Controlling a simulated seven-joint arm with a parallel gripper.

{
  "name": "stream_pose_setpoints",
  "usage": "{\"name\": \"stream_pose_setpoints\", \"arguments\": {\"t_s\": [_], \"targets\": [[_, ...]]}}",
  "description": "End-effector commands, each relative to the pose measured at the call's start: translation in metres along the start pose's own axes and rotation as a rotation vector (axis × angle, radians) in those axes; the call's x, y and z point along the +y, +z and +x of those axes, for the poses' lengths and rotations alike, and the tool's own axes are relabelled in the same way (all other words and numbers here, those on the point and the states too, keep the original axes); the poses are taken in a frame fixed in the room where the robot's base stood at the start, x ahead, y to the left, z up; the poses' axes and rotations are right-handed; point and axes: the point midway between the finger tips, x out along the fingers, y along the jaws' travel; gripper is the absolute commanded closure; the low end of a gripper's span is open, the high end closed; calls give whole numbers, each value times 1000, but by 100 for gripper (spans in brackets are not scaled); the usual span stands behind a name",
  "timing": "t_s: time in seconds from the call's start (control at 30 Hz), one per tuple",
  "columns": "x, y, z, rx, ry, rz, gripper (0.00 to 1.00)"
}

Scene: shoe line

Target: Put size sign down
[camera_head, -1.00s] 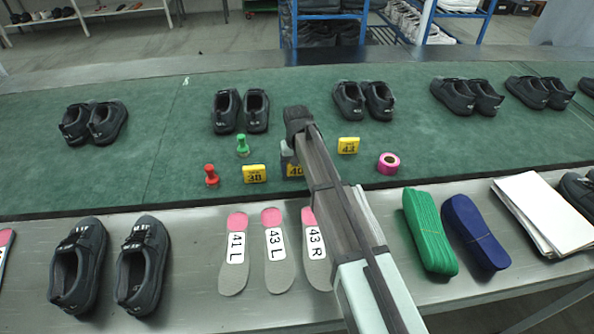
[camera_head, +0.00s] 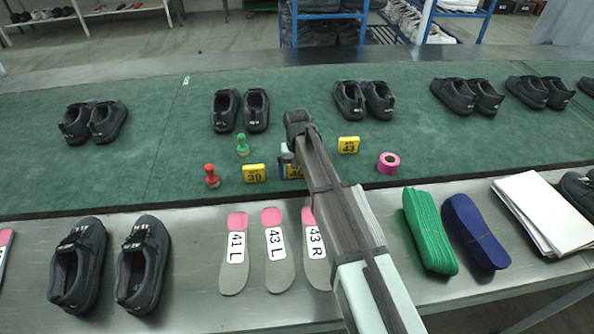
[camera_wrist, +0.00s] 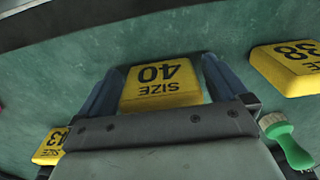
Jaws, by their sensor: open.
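The yellow size 40 sign (camera_wrist: 160,84) lies on the green belt between the two fingers of my gripper (camera_wrist: 158,90) in the wrist view. The fingers are open, one on each side of the sign, and a strip of green shows beside it. In the head view the size 40 sign (camera_head: 294,172) is mostly hidden behind my gripper (camera_head: 287,155). The yellow size 38 sign (camera_head: 254,173) stands to its left, also in the wrist view (camera_wrist: 290,66). The yellow size 43 sign (camera_head: 348,145) is to the right, and shows at the left in the wrist view (camera_wrist: 50,148).
A pink tape roll (camera_head: 388,163) lies to the right. Shoe pairs line the green belt (camera_head: 165,165) behind. Insoles (camera_head: 234,275) lie on the metal table in front.

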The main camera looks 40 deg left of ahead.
Motion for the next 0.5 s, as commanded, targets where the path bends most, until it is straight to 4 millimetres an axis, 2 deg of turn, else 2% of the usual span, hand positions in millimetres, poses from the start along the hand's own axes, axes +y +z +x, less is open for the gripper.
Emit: {"name": "stream_pose_setpoints", "arguments": {"t_s": [0.17,0.5], "targets": [[0,0,-16,2,0,0,0],[0,-1,-76,2,0,0,0]]}}
